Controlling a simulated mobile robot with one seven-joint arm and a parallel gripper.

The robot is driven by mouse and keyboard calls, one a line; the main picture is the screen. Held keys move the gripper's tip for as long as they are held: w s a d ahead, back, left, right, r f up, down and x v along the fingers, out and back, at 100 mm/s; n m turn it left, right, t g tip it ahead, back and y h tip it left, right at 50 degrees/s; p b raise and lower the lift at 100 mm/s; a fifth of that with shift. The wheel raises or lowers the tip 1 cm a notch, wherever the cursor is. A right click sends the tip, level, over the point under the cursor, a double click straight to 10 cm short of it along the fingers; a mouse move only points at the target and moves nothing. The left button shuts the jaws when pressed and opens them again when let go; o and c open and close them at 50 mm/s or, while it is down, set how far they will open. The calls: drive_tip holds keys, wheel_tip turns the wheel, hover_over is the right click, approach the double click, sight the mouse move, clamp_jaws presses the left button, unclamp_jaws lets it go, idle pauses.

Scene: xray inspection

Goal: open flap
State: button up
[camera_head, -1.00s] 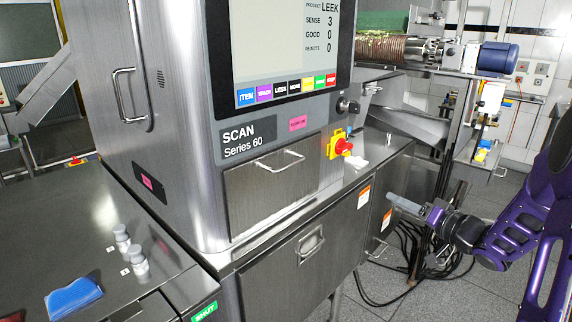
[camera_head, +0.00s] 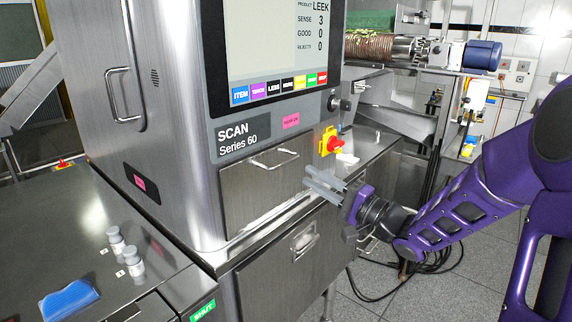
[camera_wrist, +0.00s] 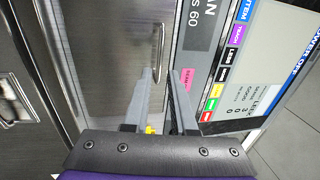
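The steel flap (camera_head: 250,190) sits on the front of the SCAN Series 60 machine, below its label, and looks shut. Its bar handle (camera_head: 275,158) runs along the upper part of the flap; in the wrist view the handle (camera_wrist: 157,42) appears upright, just past the fingertips. My gripper (camera_head: 309,177) is to the right of the handle and a little lower in the head view, with two grey fingers apart and nothing between them. In the wrist view my gripper (camera_wrist: 160,73) points at the flap's handle end. I see no contact with the handle.
A yellow and red stop switch (camera_head: 331,142) juts out close to my gripper. A lower panel with a recessed latch (camera_head: 304,240) lies below the flap. A steel counter at left holds two small grey knobs (camera_head: 122,250) and a blue cloth-like item (camera_head: 69,301).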

sight(286, 162)
drive_tip(key=x, duration=0.8)
drive_tip(key=shift+w+a+b, duration=0.15)
drive_tip(key=shift+a+b, duration=0.1)
drive_tip(key=shift+b, duration=0.1)
clamp_jaws()
idle(0.9)
